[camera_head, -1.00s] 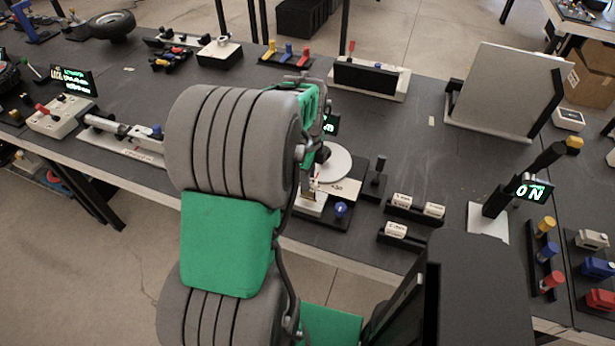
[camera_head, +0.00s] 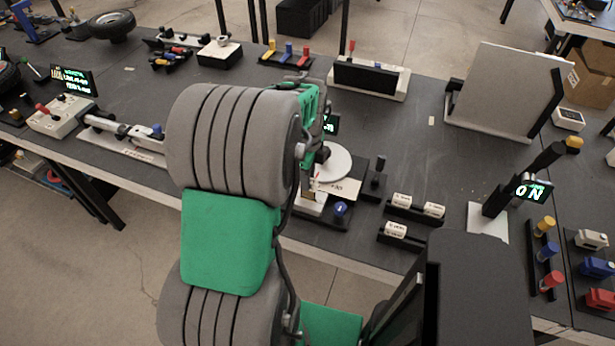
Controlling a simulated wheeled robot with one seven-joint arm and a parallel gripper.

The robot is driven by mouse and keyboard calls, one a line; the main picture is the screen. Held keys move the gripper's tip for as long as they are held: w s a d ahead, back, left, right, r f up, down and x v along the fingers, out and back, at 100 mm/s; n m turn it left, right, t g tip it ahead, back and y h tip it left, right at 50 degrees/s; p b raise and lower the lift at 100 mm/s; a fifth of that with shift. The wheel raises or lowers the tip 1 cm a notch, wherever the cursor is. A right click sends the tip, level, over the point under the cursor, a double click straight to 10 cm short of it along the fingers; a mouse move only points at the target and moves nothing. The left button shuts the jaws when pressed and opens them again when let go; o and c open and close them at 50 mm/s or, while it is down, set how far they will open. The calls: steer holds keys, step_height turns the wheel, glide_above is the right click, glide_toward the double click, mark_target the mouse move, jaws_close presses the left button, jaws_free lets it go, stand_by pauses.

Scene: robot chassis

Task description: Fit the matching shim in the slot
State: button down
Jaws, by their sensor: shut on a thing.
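My gripper (camera_head: 319,156) is almost wholly hidden behind my green and grey arm. Only a dark bit of its end shows, low over a fixture with a round white disc (camera_head: 336,163) and a blue knob (camera_head: 340,209). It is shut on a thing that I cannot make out. White labelled blocks, perhaps the shims, lie in two black racks to the right: two blocks (camera_head: 402,200) (camera_head: 434,210) in the rear rack (camera_head: 414,213), one block (camera_head: 395,229) at the left of the front rack (camera_head: 402,241). The slot cannot be made out.
A black peg (camera_head: 378,178) stands right of the disc. A small lit display (camera_head: 331,123) is partly hidden behind my arm. A post with an "ON" display (camera_head: 529,190) and coloured pegs stand farther right. A tilted pale board (camera_head: 503,92) stands behind. The table between is clear.

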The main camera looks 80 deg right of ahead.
steer(key=shift+f+b, duration=1.25)
steer(key=shift+f, duration=0.8)
steer(key=c, duration=1.2)
jaws_free()
steer(key=shift+r, duration=0.1)
step_height(320, 180, up, 8)
steer(key=shift+f, duration=0.15)
